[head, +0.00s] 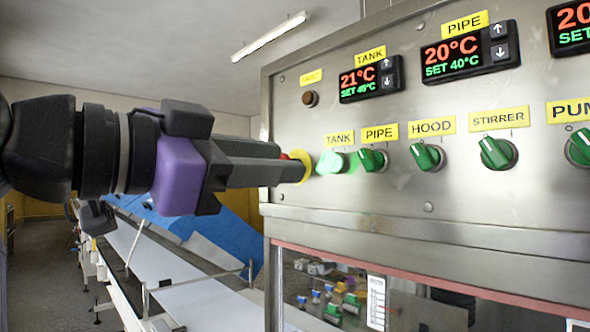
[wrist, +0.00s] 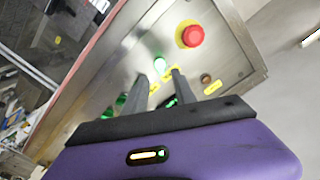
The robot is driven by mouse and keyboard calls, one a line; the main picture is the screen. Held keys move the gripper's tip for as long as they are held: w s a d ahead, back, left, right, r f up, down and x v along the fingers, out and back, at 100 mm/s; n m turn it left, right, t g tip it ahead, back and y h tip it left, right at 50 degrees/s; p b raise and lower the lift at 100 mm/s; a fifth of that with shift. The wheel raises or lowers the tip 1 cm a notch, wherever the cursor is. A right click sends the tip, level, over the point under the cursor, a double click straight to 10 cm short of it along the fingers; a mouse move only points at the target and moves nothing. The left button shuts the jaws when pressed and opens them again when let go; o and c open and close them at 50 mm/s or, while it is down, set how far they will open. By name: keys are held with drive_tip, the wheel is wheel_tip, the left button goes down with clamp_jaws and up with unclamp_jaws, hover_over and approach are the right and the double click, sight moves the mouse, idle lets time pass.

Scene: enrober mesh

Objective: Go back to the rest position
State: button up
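My gripper (head: 298,168) is stretched out towards the steel control panel (head: 300,228), its tips just left of the TANK knob (head: 331,163) in the head view. In the wrist view my gripper (wrist: 160,76) shows two grey fingers with a gap between them and nothing held. The TANK knob (wrist: 159,63) glows bright green just beyond that gap; I cannot tell whether a finger touches it. The PIPE knob (head: 372,160), HOOD knob (head: 426,156) and STIRRER knob (head: 497,152) are darker green.
A red push button (wrist: 192,36) on a yellow plate is close to my fingers, mostly hidden in the head view. The TANK display (head: 371,79) reads 21°C and the PIPE display (head: 465,53) 20°C. A conveyor (head: 150,262) runs below and left of the panel.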

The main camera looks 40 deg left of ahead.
drive_tip(key=shift+s, duration=0.5)
